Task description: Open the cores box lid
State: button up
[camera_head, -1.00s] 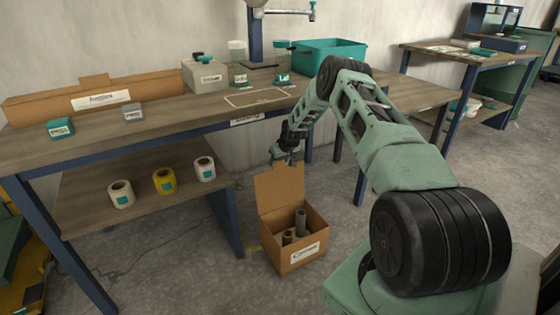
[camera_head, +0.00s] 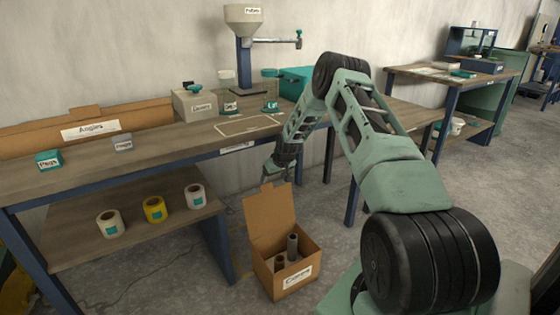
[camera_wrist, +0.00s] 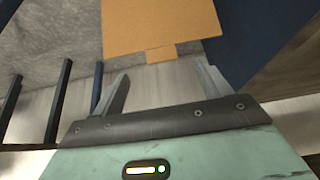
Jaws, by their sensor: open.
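The cores box (camera_head: 286,268) is an open cardboard box with a white label, standing on the floor below the workbench. Its lid (camera_head: 270,217) stands up from the back edge, and several tube-shaped cores (camera_head: 292,247) show inside. My gripper (camera_head: 277,178) is just above and behind the lid's top edge, open and empty. In the wrist view the lid (camera_wrist: 160,25) shows as a brown panel with a small tab pointing toward the space between the open fingers (camera_wrist: 165,92). The fingers look apart from the lid.
The wooden workbench (camera_head: 150,152) stands behind the box, and its lower shelf (camera_head: 75,235) at the left holds rolls of tape. A bench leg (camera_head: 216,250) is close to the box's left side. Bare floor (camera_head: 335,240) lies to the right.

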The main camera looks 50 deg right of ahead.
jog(key=p+v, duration=0.2)
jog(key=v, duration=0.8)
